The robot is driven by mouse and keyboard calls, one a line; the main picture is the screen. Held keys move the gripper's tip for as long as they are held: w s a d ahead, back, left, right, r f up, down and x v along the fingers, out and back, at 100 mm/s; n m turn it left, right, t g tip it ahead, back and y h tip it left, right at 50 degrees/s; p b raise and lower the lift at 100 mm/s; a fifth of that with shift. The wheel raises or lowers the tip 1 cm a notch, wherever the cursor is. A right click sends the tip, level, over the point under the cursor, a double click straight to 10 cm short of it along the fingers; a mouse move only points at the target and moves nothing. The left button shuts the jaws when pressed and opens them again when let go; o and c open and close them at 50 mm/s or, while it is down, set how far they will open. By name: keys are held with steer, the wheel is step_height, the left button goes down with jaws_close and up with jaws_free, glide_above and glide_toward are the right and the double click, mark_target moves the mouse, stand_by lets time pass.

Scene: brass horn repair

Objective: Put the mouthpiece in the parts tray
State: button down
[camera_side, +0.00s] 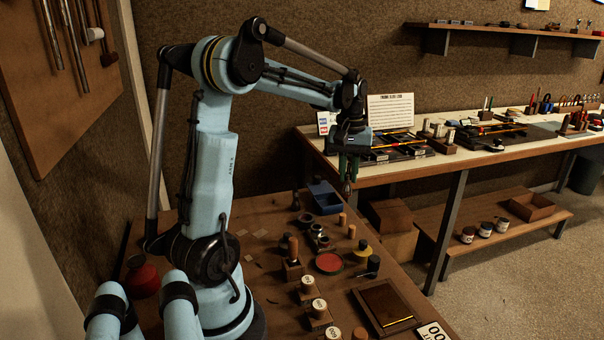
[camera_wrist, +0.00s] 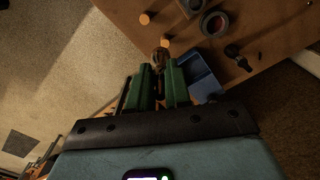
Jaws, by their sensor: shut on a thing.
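My gripper (camera_side: 348,179) points down at the far end of the wooden bench, and its green fingers (camera_wrist: 160,72) show in the wrist view. It is shut on the mouthpiece (camera_wrist: 160,55), a small brass-coloured piece. The mouthpiece also shows as a small shiny shape below the fingers in the side view (camera_side: 347,189); the fingers hide part of it. The blue parts tray (camera_side: 323,207) sits on the bench, left of and below the gripper in the side view. In the wrist view the tray (camera_wrist: 207,84) is right of the fingers, which partly cover it.
Dark rings (camera_side: 305,218), wooden pegs (camera_side: 351,231) and a red round pad (camera_side: 328,263) stand on the bench near the tray. A brown framed tray (camera_side: 387,305) lies at the front. A longer workbench (camera_side: 400,167) with tools runs along the wall behind.

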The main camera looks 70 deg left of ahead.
steer(key=shift+s+a+f, duration=0.35)
steer(key=shift+a+f, duration=1.05)
steer(key=shift+f, duration=0.15)
steer(key=shift+s+a+f, duration=0.35)
steer(key=shift+a+f, duration=1)
steer(key=shift+f, duration=0.15)
steer(key=shift+s+a+f, duration=0.35)
steer(key=shift+a+f, duration=1.05)
steer(key=shift+f, duration=0.15)
steer(key=shift+f, duration=0.1)
steer(key=c, duration=1.1)
jaws_free()
steer(key=shift+o, duration=0.2)
